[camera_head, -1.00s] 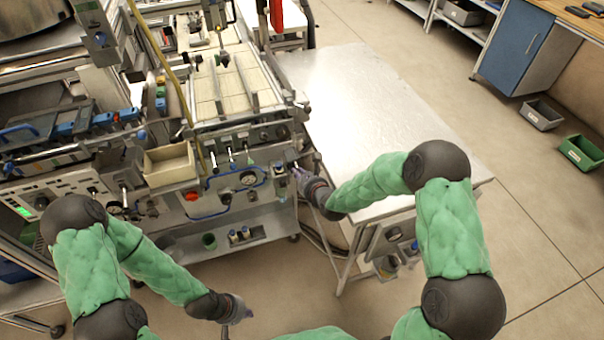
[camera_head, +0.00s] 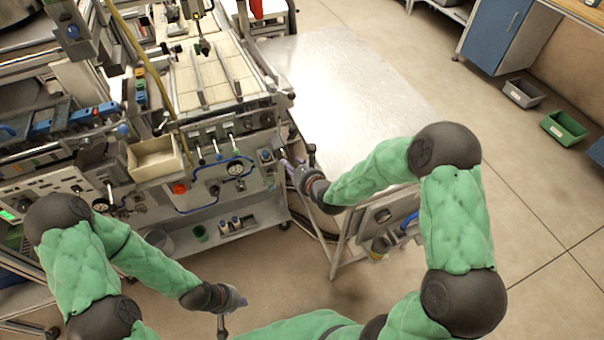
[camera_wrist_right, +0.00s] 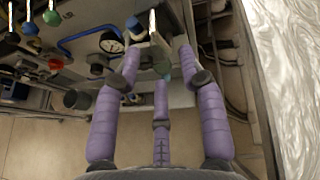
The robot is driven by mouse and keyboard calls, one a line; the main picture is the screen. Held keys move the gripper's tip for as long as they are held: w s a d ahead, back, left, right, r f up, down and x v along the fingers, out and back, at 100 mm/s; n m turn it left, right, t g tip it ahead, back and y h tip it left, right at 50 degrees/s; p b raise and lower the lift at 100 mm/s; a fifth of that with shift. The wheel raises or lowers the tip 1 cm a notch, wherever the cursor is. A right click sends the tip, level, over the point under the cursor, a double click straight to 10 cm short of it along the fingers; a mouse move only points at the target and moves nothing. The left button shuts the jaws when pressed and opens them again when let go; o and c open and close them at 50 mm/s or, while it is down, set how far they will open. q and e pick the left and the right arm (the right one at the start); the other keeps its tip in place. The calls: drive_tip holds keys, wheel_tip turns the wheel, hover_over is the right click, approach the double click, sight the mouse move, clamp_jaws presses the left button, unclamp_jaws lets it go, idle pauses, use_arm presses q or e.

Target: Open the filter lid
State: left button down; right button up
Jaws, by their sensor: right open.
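My right gripper (camera_head: 287,165) is at the right front corner of the machine. In the right wrist view its purple fingers (camera_wrist_right: 160,62) are spread open. A small blue-green piece (camera_wrist_right: 162,70) and a pale upright part (camera_wrist_right: 157,40) lie between or behind the fingertips; I cannot tell whether they touch. I cannot make out the filter lid for certain. A dark fitting with a blue top (camera_head: 266,155) sits on the panel just left of the right gripper. My left gripper (camera_head: 222,318) hangs low over the floor, away from the machine; its finger state is unclear.
The machine's front panel carries a pressure gauge (camera_head: 236,168), a blue hose (camera_head: 205,206) and a red knob (camera_head: 180,188). A beige bin (camera_head: 155,158) is mounted at the panel's left. A metal table (camera_head: 340,75) stands close to the right gripper. Open floor lies at right.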

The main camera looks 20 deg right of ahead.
drive_tip(key=v, duration=0.7)
drive_tip(key=shift+s+f, duration=0.1)
idle(0.4)
drive_tip(key=s+a+f+n+g, duration=0.2)
drive_tip(key=s+f+n+g, duration=0.2)
drive_tip(key=s+f+n, duration=0.3)
drive_tip(key=s+a+f+n+g, duration=0.3)
drive_tip(key=s+f+n+g, duration=0.1)
drive_tip(key=s+f+n, duration=0.4)
drive_tip(key=s+a+f+n+g+y, duration=0.1)
drive_tip(key=s+a+f+n+g, duration=0.2)
drive_tip(key=s+f+n, duration=0.4)
wheel_tip(320, 180, down, 3)
drive_tip(key=n+g, duration=0.1)
drive_tip(key=n, duration=0.5)
drive_tip(key=shift+s+f+n, duration=0.2)
drive_tip(key=shift+s+n, duration=0.1)
